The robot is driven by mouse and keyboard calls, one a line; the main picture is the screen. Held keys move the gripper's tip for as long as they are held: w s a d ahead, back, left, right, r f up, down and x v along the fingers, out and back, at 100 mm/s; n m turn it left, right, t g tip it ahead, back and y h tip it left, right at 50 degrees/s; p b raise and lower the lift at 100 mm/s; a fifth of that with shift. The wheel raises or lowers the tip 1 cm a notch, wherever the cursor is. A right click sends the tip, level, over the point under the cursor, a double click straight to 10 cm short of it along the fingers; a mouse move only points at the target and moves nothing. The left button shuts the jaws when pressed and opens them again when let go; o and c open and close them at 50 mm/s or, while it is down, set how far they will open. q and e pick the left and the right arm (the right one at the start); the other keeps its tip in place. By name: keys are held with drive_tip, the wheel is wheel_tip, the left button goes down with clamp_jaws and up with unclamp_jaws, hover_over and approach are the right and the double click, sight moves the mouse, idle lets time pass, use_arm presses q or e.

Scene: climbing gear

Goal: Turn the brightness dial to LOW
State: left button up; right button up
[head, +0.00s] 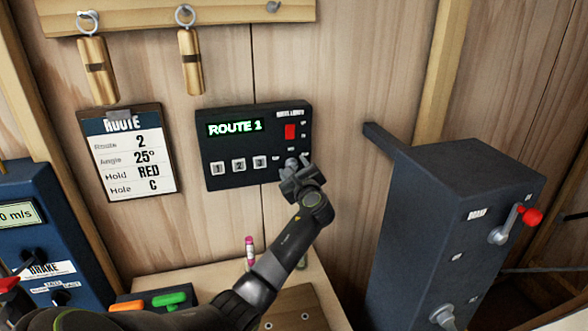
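A dark control panel (217,165) is on the wooden wall, with a green lit display reading ROUTE 1. It has buttons 1, 2 and 3 and a red switch (290,131). The dial is at the panel's lower right, largely hidden by my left gripper (294,164). The small labels around it are too small to read, and its setting cannot be told. My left gripper reaches up from below, with its fingertips at the dial. I cannot tell whether they are closed on it. My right gripper is not in view.
A route card (128,155) hangs left of the panel. Two brass-coloured cylinders (190,65) hang from rings above. A blue brake unit (45,225) stands at the left, a dark box (440,210) with a red-tipped lever at the right. A pink-capped tube (250,250) is below the panel.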

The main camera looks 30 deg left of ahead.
use_arm(q)
drive_tip(key=c, duration=0.9)
drive_tip(key=shift+f, duration=0.1)
drive_tip(key=n+b, duration=0.7)
drive_tip(key=n, duration=0.1)
drive_tip(key=n+b, duration=0.7)
drive_tip(key=n, duration=0.1)
drive_tip(key=n+b, duration=0.7)
drive_tip(key=n, duration=0.1)
drive_tip(key=shift+f+b, duration=0.35)
drive_tip(key=o, duration=0.9)
drive_tip(key=shift+r, duration=0.1)
